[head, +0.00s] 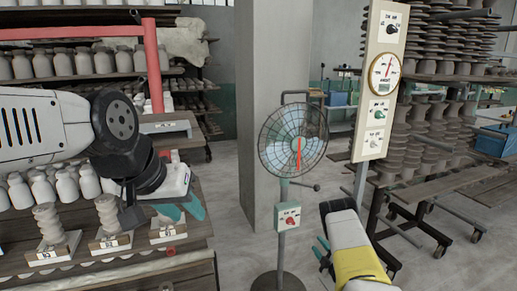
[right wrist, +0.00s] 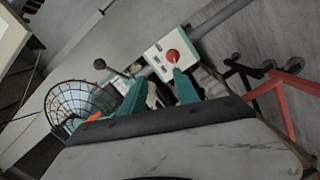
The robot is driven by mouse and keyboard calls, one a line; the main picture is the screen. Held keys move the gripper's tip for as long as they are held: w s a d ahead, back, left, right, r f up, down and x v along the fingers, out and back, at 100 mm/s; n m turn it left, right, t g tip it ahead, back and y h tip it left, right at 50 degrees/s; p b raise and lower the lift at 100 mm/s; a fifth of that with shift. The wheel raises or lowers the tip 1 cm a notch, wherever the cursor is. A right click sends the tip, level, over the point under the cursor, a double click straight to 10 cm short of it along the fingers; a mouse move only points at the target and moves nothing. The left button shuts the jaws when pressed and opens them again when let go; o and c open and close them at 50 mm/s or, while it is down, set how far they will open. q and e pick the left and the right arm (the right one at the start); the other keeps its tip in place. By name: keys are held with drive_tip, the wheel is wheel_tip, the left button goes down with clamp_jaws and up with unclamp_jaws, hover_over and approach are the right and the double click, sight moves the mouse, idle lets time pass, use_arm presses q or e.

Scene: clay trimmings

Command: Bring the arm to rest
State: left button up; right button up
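My left arm reaches in from the left of the head view, over the bench. Its gripper (head: 182,209) has teal fingers that look spread, with nothing seen between them. My right gripper (head: 321,250) is at the lower middle of the head view, right of the fan stand. In the right wrist view its two teal fingers (right wrist: 160,90) stand apart with nothing held. A control box with a red knob (right wrist: 172,56) shows beyond the fingertips, apart from them.
A pedestal fan (head: 293,140) stands mid-floor, with its red-knob box (head: 288,217) on the pole. A tall dial panel (head: 381,80) stands to its right. The bench (head: 110,270) at left carries clay pieces on labelled stands. A wheeled rack (head: 440,195) is at right.

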drive_tip(key=w+d+r+m+g+h, duration=0.1)
drive_tip(key=w+d+r+m+h, duration=0.15)
drive_tip(key=r, duration=0.65)
drive_tip(key=w+d+r+m+g+h, duration=0.1)
drive_tip(key=w+r+m+h, duration=0.15)
drive_tip(key=r, duration=0.65)
drive_tip(key=w+d+r+m+g+h, duration=0.15)
drive_tip(key=r+m, duration=0.25)
drive_tip(key=r, duration=0.4)
drive_tip(key=s+a+r+m, duration=0.3)
drive_tip(key=s+r, duration=0.3)
drive_tip(key=r, duration=0.4)
drive_tip(key=s+a+r+m+g+y, duration=0.15)
drive_tip(key=s+a+r, duration=0.3)
drive_tip(key=s, duration=0.45)
drive_tip(key=s+a+r+m+g+y, duration=0.1)
drive_tip(key=s+a+r+g, duration=0.15)
drive_tip(key=s+r, duration=0.45)
drive_tip(key=s+a+g, duration=0.1)
drive_tip(key=s+a, duration=0.2)
drive_tip(key=s, duration=0.9)
drive_tip(key=s+a+m+g+y, duration=0.1)
drive_tip(key=s+a+g, duration=0.1)
drive_tip(key=s, duration=1)
drive_tip(key=shift+a+f, duration=0.4)
drive_tip(key=shift+a, duration=0.35)
drive_tip(key=shift+s+m, duration=0.1)
drive_tip(key=shift+m, duration=0.15)
